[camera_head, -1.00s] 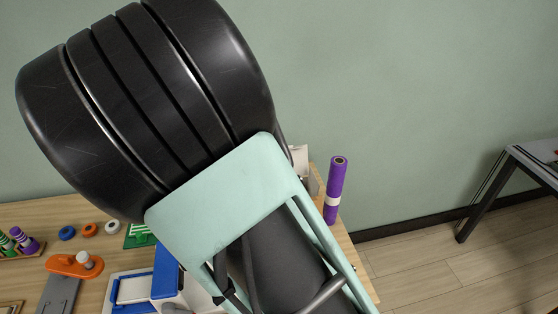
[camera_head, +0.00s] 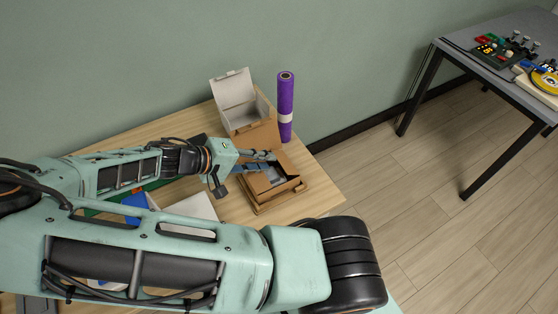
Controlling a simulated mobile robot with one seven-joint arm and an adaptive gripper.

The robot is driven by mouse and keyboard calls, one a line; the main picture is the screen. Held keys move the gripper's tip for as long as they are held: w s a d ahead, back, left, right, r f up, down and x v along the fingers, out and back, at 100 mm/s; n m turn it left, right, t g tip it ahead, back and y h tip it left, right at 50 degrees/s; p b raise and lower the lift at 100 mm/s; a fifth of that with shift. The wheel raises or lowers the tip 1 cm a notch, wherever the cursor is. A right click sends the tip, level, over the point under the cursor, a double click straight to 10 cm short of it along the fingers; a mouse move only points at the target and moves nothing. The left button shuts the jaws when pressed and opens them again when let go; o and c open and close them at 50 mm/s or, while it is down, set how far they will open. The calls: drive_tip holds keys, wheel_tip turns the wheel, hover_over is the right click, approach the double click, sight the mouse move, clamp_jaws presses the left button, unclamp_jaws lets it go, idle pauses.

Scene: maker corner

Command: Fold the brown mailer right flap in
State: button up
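The brown mailer (camera_head: 254,186) sits near the right end of the wooden table, with a raised brown panel (camera_head: 257,135) at its back. Grey material shows inside it. Its right flap cannot be told apart clearly at this size. My gripper (camera_head: 272,161) reaches in from the left, with its fingers over the mailer's opening in this view. The fingers cover part of the mailer. Whether they touch it, or are open or shut, cannot be made out.
A white open box (camera_head: 234,91) stands behind the mailer, and a purple roll (camera_head: 285,105) stands upright to its right. A white-and-blue item (camera_head: 195,207) lies left, partly hidden by my arm. The floor to the right is clear up to another table (camera_head: 455,45).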

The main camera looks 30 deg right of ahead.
sight(280, 161)
drive_tip(key=x, duration=0.6)
drive_tip(key=shift+d+f, duration=0.1)
drive_tip(key=shift+f, duration=0.05)
clamp_jaws()
